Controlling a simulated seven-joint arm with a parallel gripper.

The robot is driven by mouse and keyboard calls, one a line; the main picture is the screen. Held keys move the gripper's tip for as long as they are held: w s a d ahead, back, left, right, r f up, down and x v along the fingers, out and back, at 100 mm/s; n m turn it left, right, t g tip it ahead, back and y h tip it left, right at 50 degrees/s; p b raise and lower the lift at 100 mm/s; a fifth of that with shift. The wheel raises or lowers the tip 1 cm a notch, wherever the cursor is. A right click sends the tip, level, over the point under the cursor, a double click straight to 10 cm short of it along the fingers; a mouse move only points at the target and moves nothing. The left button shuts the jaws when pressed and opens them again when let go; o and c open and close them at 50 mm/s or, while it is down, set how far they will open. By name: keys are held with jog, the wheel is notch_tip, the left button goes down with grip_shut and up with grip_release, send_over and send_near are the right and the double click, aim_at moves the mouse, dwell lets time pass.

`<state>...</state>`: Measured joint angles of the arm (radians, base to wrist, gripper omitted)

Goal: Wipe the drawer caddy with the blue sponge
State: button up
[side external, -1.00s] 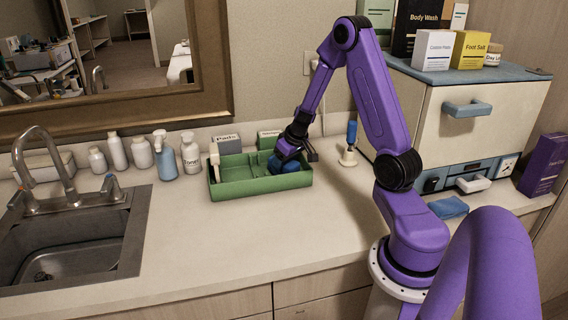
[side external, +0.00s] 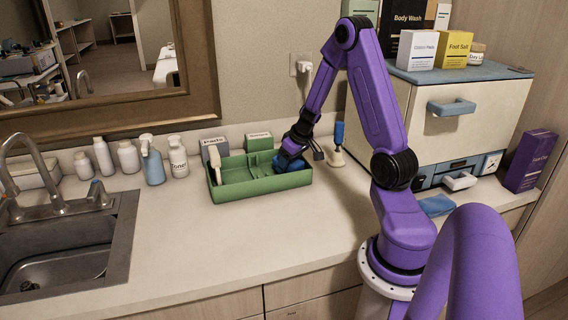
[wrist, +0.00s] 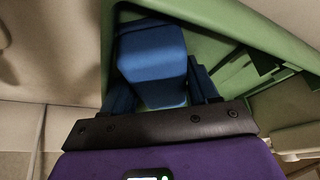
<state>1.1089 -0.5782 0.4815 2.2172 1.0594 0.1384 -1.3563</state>
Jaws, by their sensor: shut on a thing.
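The green drawer caddy (side external: 238,188) stands on the counter in front of the wall, with low walls and inner dividers. My gripper (side external: 290,160) is at the caddy's right end, pointing down into it. It is shut on the blue sponge (side external: 284,166), which sits inside the right part of the caddy. Whether the sponge touches the caddy floor cannot be told. A white-handled item (side external: 215,160) stands in the caddy's left end.
A blue-handled tool on a white stand (side external: 338,145) is close on the right. The sink (side external: 65,245) is far left. Counter in front is clear.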

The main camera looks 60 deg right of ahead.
aim_at(252, 174)
jog(key=shift+d, duration=0.1)
jog(key=shift+w+a, duration=2)
jog(key=shift+a, duration=0.05)
jog(key=shift+w+a, duration=1.95)
jog(key=shift+a, duration=0.05)
jog(key=shift+w+r, duration=0.1)
jog(key=shift+r, duration=0.4)
notch_tip(252, 174, up, 6)
